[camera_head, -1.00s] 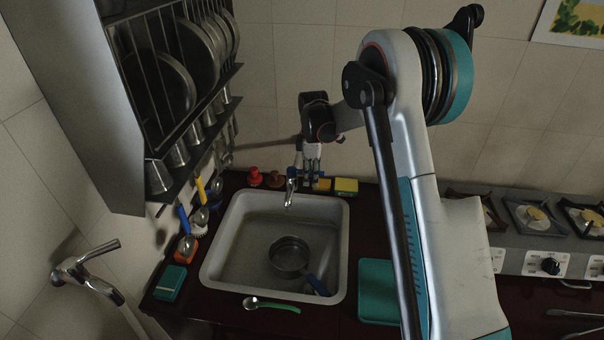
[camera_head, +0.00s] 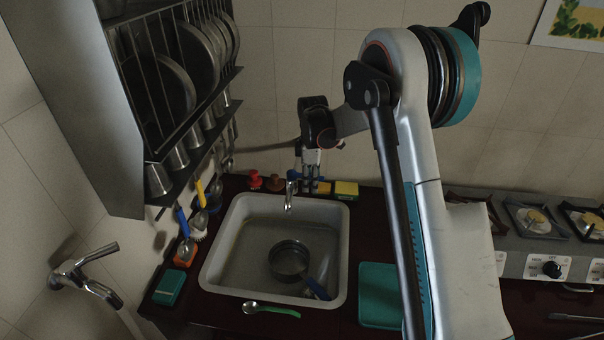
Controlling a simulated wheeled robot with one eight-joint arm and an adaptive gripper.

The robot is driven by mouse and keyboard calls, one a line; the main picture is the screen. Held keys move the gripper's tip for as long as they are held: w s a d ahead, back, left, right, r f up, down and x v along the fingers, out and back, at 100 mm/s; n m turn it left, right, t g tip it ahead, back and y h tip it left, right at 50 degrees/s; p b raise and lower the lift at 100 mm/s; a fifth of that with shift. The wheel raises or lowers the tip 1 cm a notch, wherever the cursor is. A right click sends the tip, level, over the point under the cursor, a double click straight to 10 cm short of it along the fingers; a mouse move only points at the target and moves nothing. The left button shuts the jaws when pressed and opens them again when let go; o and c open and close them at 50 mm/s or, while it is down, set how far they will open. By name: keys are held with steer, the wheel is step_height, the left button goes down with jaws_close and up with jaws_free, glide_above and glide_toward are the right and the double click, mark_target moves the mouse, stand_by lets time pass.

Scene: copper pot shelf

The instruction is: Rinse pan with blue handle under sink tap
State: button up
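The pan (camera_head: 288,260) sits in the sink (camera_head: 341,262), with its blue handle (camera_head: 317,289) toward the sink's near right corner. The metal tap (camera_head: 290,195) stands at the sink's far rim with its spout over the basin. My gripper (camera_head: 309,183) is behind the sink, close to the tap and apart from the pan. Its fingers point down; they are small and dark, and I cannot tell whether they touch the tap or how wide they are apart.
A dish rack (camera_head: 187,147) with plates and cups hangs at left. A green-handled spoon (camera_head: 272,310) lies before the sink. A yellow sponge (camera_head: 346,188) and red stoppers (camera_head: 255,180) stand behind it. A teal board (camera_head: 380,295) lies right of it; a wall faucet (camera_head: 85,275) is at left.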

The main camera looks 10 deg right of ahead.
steer(key=shift+s, duration=0.15)
steer(key=shift+s+a, duration=0.3)
steer(key=shift+s, duration=0.2)
steer(key=shift+s+b, duration=0.15)
steer(key=shift+b, duration=0.15)
steer(key=shift+s+a, duration=0.25)
steer(key=shift+s, duration=0.25)
steer(key=shift+w, duration=0.1)
stand_by(2.5)
steer(key=shift+w+d, duration=0.2)
steer(key=shift+w, duration=0.35)
steer(key=shift+w+b, duration=0.1)
steer(key=shift+b, duration=0.2)
steer(key=shift+w+d, duration=0.35)
steer(key=shift+w, duration=0.2)
